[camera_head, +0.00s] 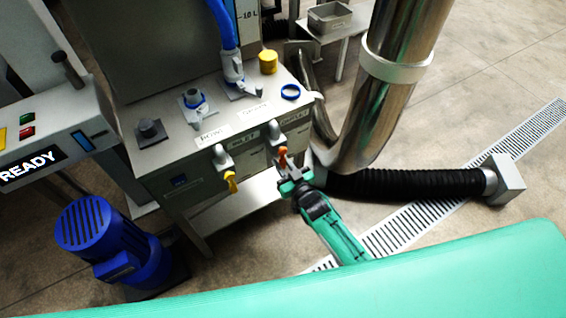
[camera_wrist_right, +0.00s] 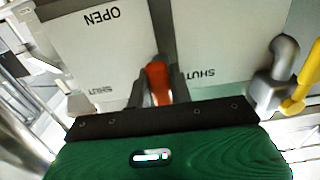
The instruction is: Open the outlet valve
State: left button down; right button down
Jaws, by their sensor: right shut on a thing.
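The outlet valve, at the right of the steel cabinet's front in the head view, has an orange handle (camera_head: 282,155). My right gripper (camera_head: 287,168) is at this handle. In the right wrist view the orange handle (camera_wrist_right: 157,83) sits between the two fingers, which are shut on it; the fingers hide part of it. White plates with OPEN (camera_wrist_right: 102,16) and SHUT (camera_wrist_right: 197,75) lettering show upside down beyond the fingers. A second valve with a yellow handle (camera_head: 231,181) is to the left; it also shows at the right wrist view's right edge (camera_wrist_right: 306,82). My left gripper is not in view.
The steel cabinet (camera_head: 170,160) carries a blue hose (camera_head: 227,30) and a yellow cap (camera_head: 268,61) on top. A black corrugated hose (camera_head: 410,184) and a thick steel pipe (camera_head: 385,110) stand right of my gripper. A blue motor (camera_head: 105,240) is at lower left.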

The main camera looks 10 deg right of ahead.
jog(key=shift+a, duration=0.1)
jog(key=c, duration=1.3)
grip_release()
jog(key=shift+o, duration=0.2)
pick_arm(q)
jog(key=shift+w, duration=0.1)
pick_arm(e)
jog(key=shift+s, duration=0.1)
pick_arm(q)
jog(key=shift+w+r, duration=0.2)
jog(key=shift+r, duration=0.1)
pick_arm(e)
jog(key=v, duration=1.3)
jog(key=shift+s, duration=0.35)
